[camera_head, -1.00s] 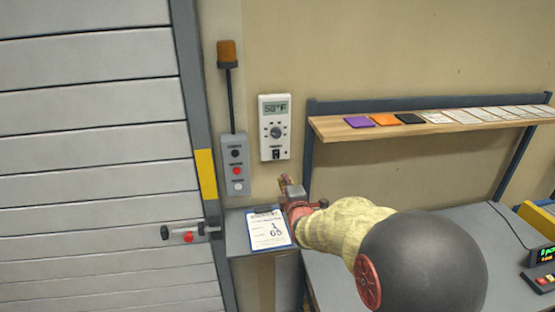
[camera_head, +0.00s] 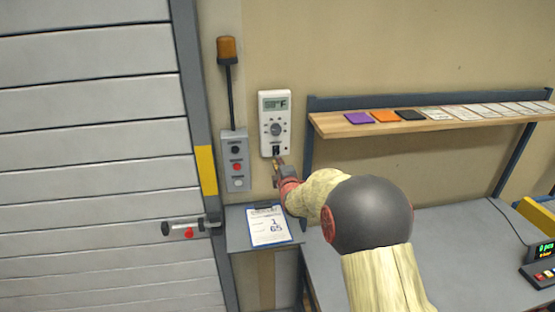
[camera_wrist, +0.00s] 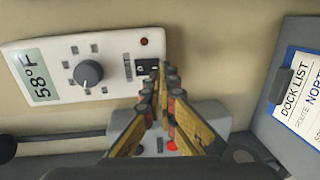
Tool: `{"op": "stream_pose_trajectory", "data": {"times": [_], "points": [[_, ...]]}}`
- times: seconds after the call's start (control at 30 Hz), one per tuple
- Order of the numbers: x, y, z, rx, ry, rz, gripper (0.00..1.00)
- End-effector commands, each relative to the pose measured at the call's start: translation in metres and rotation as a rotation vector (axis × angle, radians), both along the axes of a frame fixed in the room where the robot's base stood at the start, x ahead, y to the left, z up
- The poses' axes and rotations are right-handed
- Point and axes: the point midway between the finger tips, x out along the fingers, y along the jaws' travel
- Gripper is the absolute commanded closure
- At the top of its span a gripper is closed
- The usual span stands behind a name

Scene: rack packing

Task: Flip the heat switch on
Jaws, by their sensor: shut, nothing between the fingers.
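The white thermostat panel (camera_head: 274,108) hangs on the wall, with a display, a round dial and a small black heat switch (camera_head: 276,150) at its bottom. In the wrist view the panel (camera_wrist: 112,48) lies sideways, its display reads 58°F, and the dark switch (camera_wrist: 147,66) is just left of my fingertips. My gripper (camera_head: 279,162) is shut and empty, its tips at the lower edge of the panel beside the switch. I cannot tell whether the tips touch the switch, and its position is partly hidden. The gripper also shows in the wrist view (camera_wrist: 162,72).
A grey button box (camera_head: 235,160) with an orange beacon (camera_head: 227,50) is left of the panel. A clipboard (camera_head: 269,226) lies on a small ledge below. A wooden shelf (camera_head: 350,131) with cards is at right. A grey shutter door (camera_head: 90,110) fills the left.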

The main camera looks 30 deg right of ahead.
Motion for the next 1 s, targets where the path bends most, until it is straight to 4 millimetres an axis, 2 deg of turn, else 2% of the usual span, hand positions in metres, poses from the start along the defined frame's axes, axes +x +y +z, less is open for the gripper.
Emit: {"op": "stream_pose_trajectory", "data": {"times": [0.1,0.3,0.77,1.0], "points": [[0.015,-0.004,-0.002,0.0,0.0,0.0,1.0],[0.028,-0.008,-0.003,0.0,-0.001,0.0,1.0],[0.031,-0.009,-0.004,-0.001,-0.003,0.0,1.0],[0.036,-0.01,-0.011,-0.013,-0.044,0.0,1.0]]}}
